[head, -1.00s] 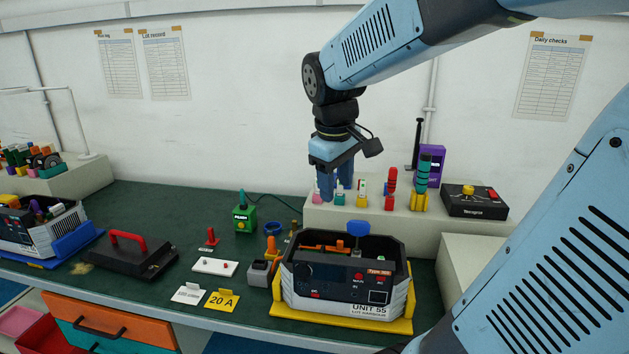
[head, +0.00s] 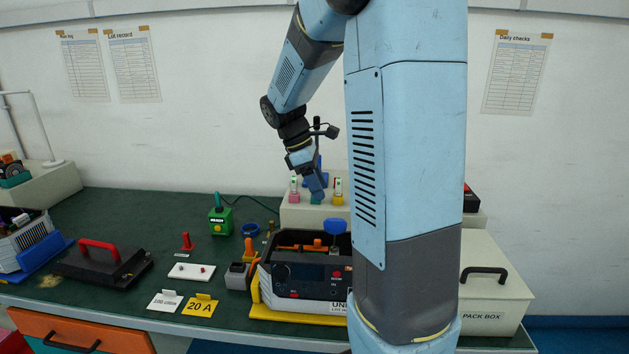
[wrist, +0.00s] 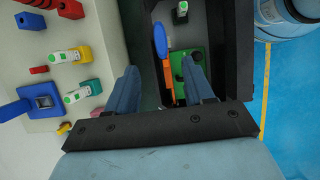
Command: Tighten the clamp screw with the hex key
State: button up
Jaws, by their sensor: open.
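My gripper (head: 316,188) is open and empty in the head view, tilted, in front of the raised shelf and above the back of the unit. In the wrist view its two fingers (wrist: 160,66) are apart, with a blue paddle-shaped piece (wrist: 160,40) and an orange bar (wrist: 168,82) seen between and below them. The open unit (head: 305,283) stands on a yellow base; its right side is hidden by my arm. An orange clamp-like part (head: 252,266) stands at its left. A small red T-shaped tool (head: 188,241) stands on the bench. I cannot tell which piece is the hex key or the clamp screw.
The shelf (wrist: 50,110) carries small coloured pegs and holders. A grey block (head: 237,277), a white plate (head: 191,272), a 20 A card (head: 200,307) and a black lid with red handle (head: 102,264) lie left. A pack box (head: 490,290) stands right. Bench behind the lid is clear.

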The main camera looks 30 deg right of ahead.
aim_at(333, 219)
jog(key=x, duration=1.2)
jog(key=shift+f, duration=0.2)
grip_shut()
dwell(0.5)
dwell(0.6)
